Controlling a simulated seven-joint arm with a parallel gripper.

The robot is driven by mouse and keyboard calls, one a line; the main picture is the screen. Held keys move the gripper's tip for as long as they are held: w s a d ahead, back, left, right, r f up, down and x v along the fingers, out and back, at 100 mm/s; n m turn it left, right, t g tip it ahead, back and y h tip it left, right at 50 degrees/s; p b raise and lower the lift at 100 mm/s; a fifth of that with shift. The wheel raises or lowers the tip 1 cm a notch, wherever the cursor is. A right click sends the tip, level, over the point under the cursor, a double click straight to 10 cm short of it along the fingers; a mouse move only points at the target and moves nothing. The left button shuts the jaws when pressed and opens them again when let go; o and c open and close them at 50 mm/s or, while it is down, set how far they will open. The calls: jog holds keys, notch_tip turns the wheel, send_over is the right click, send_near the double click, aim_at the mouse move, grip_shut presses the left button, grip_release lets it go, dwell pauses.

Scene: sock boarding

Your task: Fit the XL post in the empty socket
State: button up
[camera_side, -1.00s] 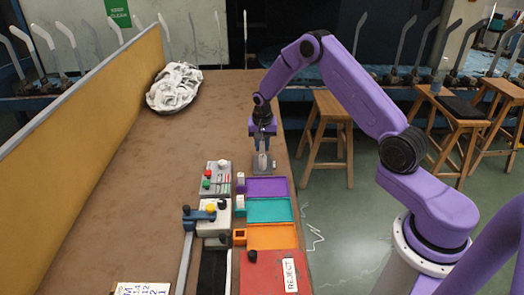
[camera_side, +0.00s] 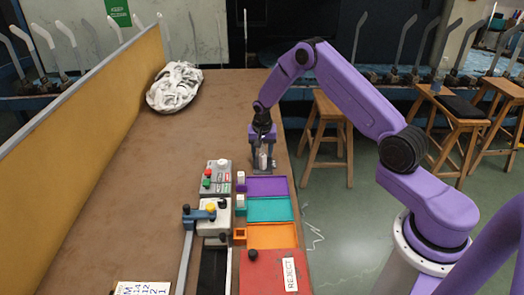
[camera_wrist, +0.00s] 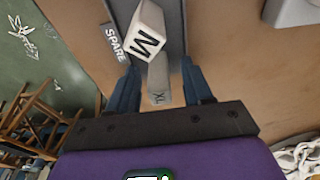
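The XL post (camera_wrist: 159,82) is grey and marked "XL". In the wrist view it lies between the two fingers of my gripper (camera_wrist: 160,88), with a gap visible beside it, so the fingers look open around it. A white block marked "M" (camera_wrist: 147,30) sits close beyond it, on the grey spare holder (camera_wrist: 175,25). In the side view my gripper (camera_side: 262,158) is low over that holder, and the fingers partly hide the posts. An orange square socket (camera_side: 239,235) stands at the left of the orange tray and looks empty.
White blocks stand beside the purple tray (camera_side: 265,187) and the teal tray (camera_side: 270,209). The orange tray (camera_side: 272,236) and red reject box (camera_side: 262,275) are nearer. A button panel (camera_side: 215,178) stands left. A crumpled white heap (camera_side: 174,88) lies far back; the brown table between is clear.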

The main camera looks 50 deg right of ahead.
notch_tip(320, 180, up, 17)
jog(key=s+a, duration=0.1)
jog(key=a, duration=0.1)
jog(key=shift+s+r, duration=0.15)
jog(key=shift+s, duration=0.25)
jog(key=s+a+r+n+y, duration=0.1)
jog(key=s+a+r+n, duration=0.2)
jog(key=s+a+n, duration=0.35)
jog(key=s+a+r+n, duration=0.2)
jog(key=s+a+n, duration=0.2)
jog(key=s+a, duration=0.55)
jog(key=s+a+r+n, duration=0.1)
jog(key=s+n, duration=0.4)
jog(key=s, duration=0.7)
jog(key=shift+a+r+g, duration=0.15)
jog(key=shift+a+g, duration=0.15)
jog(key=shift+a, duration=0.3)
jog(key=s+d+n, duration=0.1)
jog(key=s+n, duration=0.1)
jog(key=s, duration=0.2)
jog(key=s+d+n, duration=0.1)
jog(key=s+n, duration=0.1)
jog(key=s, duration=0.2)
jog(key=s+d+n, duration=0.1)
jog(key=s+n, duration=0.1)
jog(key=s, duration=0.2)
jog(key=shift+s+f+y, duration=0.25)
jog(key=shift+f+y, duration=0.05)
jog(key=shift+f, duration=0.1)
